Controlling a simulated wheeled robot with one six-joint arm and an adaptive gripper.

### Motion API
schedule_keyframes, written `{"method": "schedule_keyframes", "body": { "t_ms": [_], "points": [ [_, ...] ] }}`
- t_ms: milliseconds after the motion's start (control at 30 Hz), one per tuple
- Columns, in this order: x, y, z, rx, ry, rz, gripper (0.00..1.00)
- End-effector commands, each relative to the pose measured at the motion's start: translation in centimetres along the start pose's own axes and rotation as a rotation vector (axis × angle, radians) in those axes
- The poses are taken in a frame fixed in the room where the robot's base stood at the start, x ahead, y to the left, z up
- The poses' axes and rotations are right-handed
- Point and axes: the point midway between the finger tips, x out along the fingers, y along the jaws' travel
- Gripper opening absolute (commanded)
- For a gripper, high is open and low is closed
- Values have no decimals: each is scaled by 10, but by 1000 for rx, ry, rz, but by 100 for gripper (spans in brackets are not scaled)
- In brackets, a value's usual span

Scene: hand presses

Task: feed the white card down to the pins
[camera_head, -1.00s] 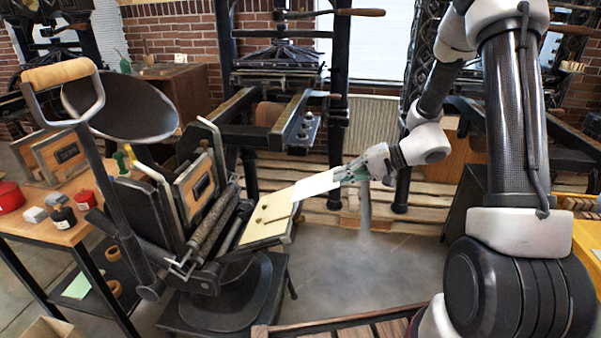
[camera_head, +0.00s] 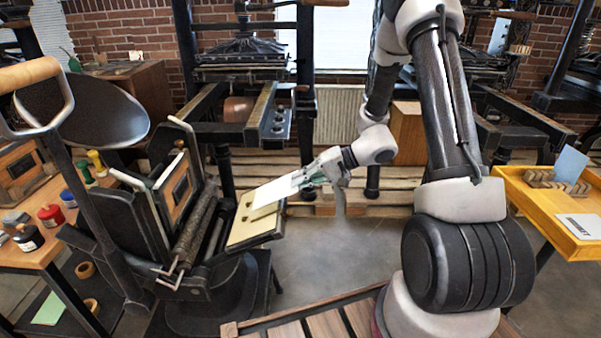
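The white card (camera_head: 276,191) is held at its right end by my gripper (camera_head: 302,181), whose fingers are closed on it. The card slopes slightly down to the left, and its left end lies over the upper part of the cream platen board (camera_head: 250,231) of the black hand press (camera_head: 118,218). I cannot tell whether the card touches the board. Small brownish marks or pins (camera_head: 245,217) show on the board just below and left of the card. They are too small to make out clearly.
A wooden table (camera_head: 22,255) with ink jars (camera_head: 51,216) stands left of the press. A yellow table (camera_head: 540,213) at right bears a wooden rack with a pale blue card (camera_head: 570,164) and a printed card (camera_head: 580,226). A slatted wooden surface (camera_head: 325,325) lies in front.

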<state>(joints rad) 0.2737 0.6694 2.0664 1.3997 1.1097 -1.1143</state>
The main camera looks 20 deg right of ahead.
Motion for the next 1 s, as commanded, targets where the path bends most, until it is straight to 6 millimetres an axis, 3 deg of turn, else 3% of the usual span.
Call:
{"method": "schedule_keyframes", "body": {
  "t_ms": [400,633,1000],
  "points": [
    [26,30,0,1,-1,1,0],
    [40,30,0,-1,-1,1,0],
    [43,30,0,0,0,0,0]
  ]
}}
